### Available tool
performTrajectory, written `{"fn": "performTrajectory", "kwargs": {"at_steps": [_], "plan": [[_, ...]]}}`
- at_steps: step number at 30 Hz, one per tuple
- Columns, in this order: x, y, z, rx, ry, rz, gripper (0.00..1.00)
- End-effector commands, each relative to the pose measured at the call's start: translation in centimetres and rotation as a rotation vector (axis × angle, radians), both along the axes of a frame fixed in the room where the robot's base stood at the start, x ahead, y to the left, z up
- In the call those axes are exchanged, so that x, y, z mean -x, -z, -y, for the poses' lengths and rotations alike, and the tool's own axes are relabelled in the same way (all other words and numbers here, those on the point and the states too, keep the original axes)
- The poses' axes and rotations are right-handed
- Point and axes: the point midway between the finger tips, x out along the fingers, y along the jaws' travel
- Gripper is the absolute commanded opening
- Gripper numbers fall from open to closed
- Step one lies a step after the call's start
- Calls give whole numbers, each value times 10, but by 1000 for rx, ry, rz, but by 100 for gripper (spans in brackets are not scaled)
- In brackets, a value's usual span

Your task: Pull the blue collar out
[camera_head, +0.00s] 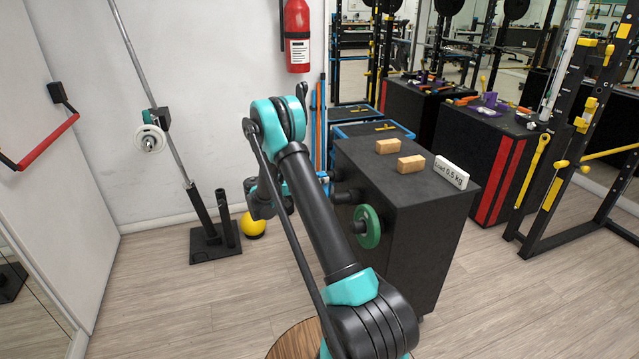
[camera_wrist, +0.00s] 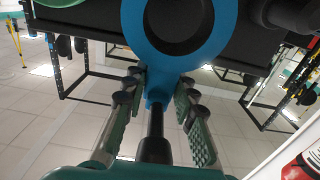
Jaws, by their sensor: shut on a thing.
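The blue collar (camera_wrist: 217,38) fills the upper middle of the wrist view as a ring with a round dark centre. Its blue stem and a black handle (camera_wrist: 155,122) run down from it between the two fingers of my gripper (camera_wrist: 159,86). My gripper is shut on the collar at this stem. The collar stands close against the black box (camera_head: 428,225); I cannot tell how far it sits on its peg. In the head view my arm hides the gripper and most of the collar.
A green disc (camera_head: 367,227) sits on a peg on the box's side. Wooden blocks (camera_head: 411,164) and a white label block (camera_head: 451,172) stand on top. A slanted bar (camera_head: 172,120) and a yellow ball (camera_head: 252,225) are on the left.

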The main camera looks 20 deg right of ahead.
Motion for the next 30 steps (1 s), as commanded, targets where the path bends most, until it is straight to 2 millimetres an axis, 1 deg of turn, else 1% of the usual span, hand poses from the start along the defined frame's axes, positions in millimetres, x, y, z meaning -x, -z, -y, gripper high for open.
{"fn": "performTrajectory", "kwargs": {"at_steps": [9,15,30], "plan": [[0,-18,0,0,0,0,0],[0,-25,0,0,0,0,0],[0,-26,0,0,0,0,0]]}}
